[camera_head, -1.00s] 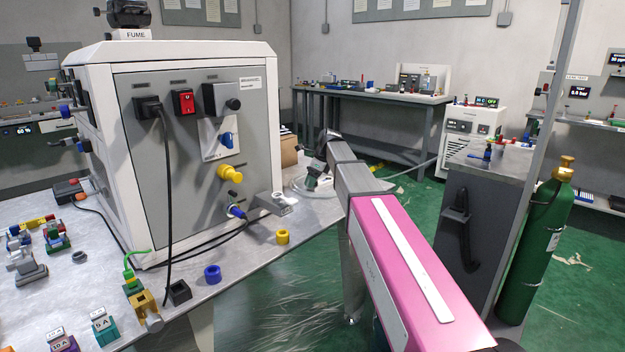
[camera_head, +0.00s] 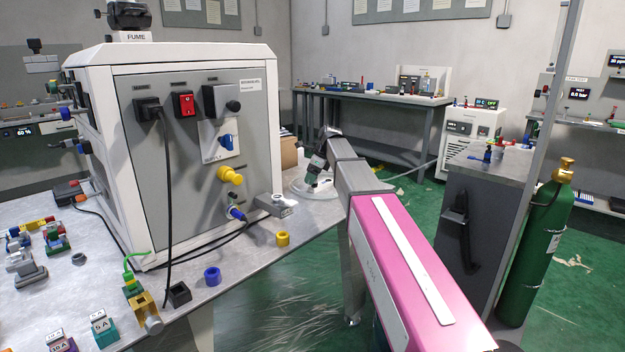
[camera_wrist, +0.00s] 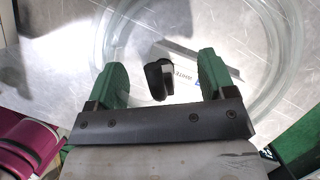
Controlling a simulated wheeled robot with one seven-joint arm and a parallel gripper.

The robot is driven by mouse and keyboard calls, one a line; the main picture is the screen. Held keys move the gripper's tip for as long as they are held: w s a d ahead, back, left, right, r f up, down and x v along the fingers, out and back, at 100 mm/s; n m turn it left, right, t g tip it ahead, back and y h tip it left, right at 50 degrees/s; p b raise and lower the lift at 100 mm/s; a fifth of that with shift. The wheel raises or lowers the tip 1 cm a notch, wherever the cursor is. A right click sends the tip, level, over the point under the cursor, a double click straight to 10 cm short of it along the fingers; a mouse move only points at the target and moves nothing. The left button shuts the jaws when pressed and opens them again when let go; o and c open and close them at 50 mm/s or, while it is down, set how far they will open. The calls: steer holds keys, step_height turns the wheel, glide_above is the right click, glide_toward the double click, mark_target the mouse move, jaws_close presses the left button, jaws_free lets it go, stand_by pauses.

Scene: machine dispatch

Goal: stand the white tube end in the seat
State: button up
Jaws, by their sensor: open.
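A pale, clear tube lies in a loose coil (camera_head: 300,190) on the right end of the bench; the coil also shows in the wrist view (camera_wrist: 262,25). My gripper (camera_head: 312,184) is above the coil at the end of my arm. In the wrist view my gripper (camera_wrist: 160,72) has its two green fingers apart. A small black and pale grey piece (camera_wrist: 154,80) shows between them, with space on both sides; I cannot tell whether it is the tube end. A grey block (camera_head: 284,205) sits on the bench left of the coil. I cannot identify the seat for certain.
The white fume cabinet (camera_head: 190,150) stands left of my gripper, with a yellow knob (camera_head: 230,175) and black cables.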

steer(key=shift+r, duration=2.05)
